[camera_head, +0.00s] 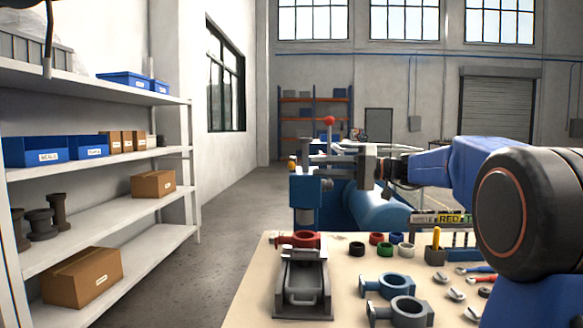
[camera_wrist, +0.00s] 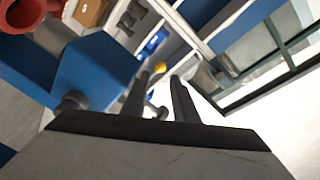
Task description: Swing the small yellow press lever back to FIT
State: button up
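The small yellow knob (camera_head: 292,162) of the press lever shows at the left side of the blue press (camera_head: 307,212) in the head view. In the wrist view the yellow knob (camera_wrist: 160,68) lies just beyond the gap between my fingertips; its lever arm is mostly hidden. My gripper (camera_head: 312,161) reaches leftward across the top of the press with its fingers apart. In the wrist view my gripper (camera_wrist: 158,82) is open, with nothing seen between the fingers. No FIT marking is readable.
A larger red-knobbed lever (camera_head: 329,120) rises beside my fingers. A white shelf (camera_head: 150,218) stands left; the aisle between is clear.

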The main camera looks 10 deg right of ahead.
aim_at(291, 166)
jog(key=x, duration=0.9)
jog(key=shift+w+a, duration=0.1)
jog(key=shift+a, duration=0.15)
grip_shut()
